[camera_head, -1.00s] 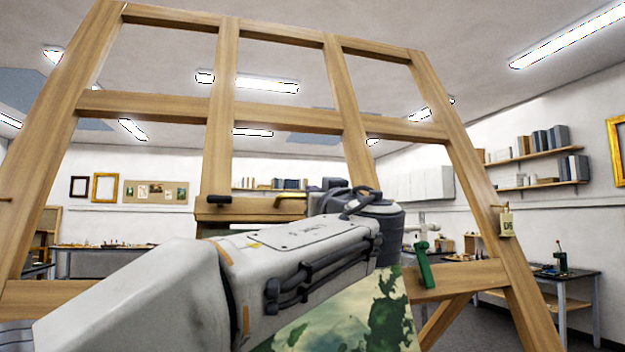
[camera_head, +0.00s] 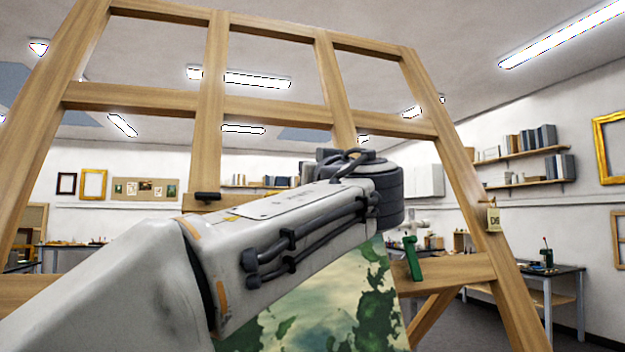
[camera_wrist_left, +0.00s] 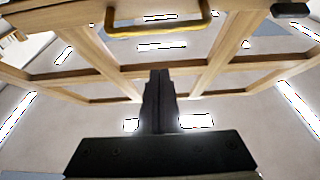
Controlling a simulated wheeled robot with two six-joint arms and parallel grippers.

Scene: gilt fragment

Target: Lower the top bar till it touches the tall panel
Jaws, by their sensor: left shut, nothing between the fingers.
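The tall panel (camera_head: 345,300) is a green and cream painting behind my arm. Its top edge is hidden, so I cannot tell whether the bar touches it. My left gripper (camera_wrist_left: 160,74) is shut and empty, its fingertips apart from the handle in that picture. My right gripper is out of view.
The wooden easel frame (camera_head: 465,190) fills the view, with a tag (camera_head: 493,217) on its right leg. Workbenches and shelves stand farther back.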

